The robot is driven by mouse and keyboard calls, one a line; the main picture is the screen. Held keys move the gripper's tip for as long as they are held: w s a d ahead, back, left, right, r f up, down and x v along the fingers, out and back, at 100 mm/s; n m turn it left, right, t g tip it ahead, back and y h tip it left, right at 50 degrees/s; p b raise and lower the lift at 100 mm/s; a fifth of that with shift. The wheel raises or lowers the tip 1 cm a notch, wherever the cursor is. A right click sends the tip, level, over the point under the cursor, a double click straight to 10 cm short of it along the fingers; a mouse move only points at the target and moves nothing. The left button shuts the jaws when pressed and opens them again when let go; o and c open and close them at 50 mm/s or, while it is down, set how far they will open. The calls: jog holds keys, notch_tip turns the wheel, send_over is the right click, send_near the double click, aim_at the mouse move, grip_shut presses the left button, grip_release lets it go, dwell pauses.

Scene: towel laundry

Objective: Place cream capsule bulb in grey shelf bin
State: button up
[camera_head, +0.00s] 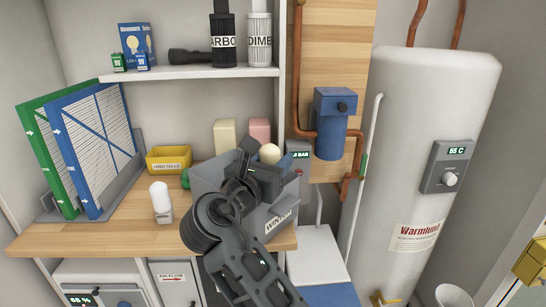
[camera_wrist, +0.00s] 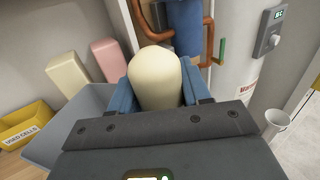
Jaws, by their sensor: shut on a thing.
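The cream capsule bulb (camera_wrist: 155,78) is held between the blue fingers of my gripper (camera_wrist: 160,98) in the wrist view. Its rounded top also shows in the head view (camera_head: 269,153), just beyond my gripper (camera_head: 262,168). The grey bin (camera_head: 205,178), with a label partly reading "WINT", stands on the wooden counter. My gripper and the bulb are over the bin's area. My arm hides much of the bin's inside and front. In the wrist view part of the grey bin (camera_wrist: 70,128) shows at left below the gripper. The bulb's lower end is hidden.
A white bulb (camera_head: 160,196) stands on the counter left of the bin. A yellow used-cells bin (camera_head: 168,159) and cream (camera_head: 225,135) and pink (camera_head: 260,131) blocks stand behind. Blue and green filters (camera_head: 95,145) are at left. Pipes and a blue housing (camera_head: 335,125) are at right.

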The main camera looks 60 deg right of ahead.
jog(key=shift+f, duration=0.25)
jog(key=o, duration=1.1)
jog(key=shift+c, duration=0.2)
jog(key=shift+r, duration=0.1)
jog(key=shift+r+b, duration=0.3)
jog(key=s+a, duration=0.1)
jog(key=a, duration=1.1)
jog(key=shift+s+r+b, duration=0.2)
jog(key=shift+s+b, duration=0.15)
jog(key=shift+b, duration=0.1)
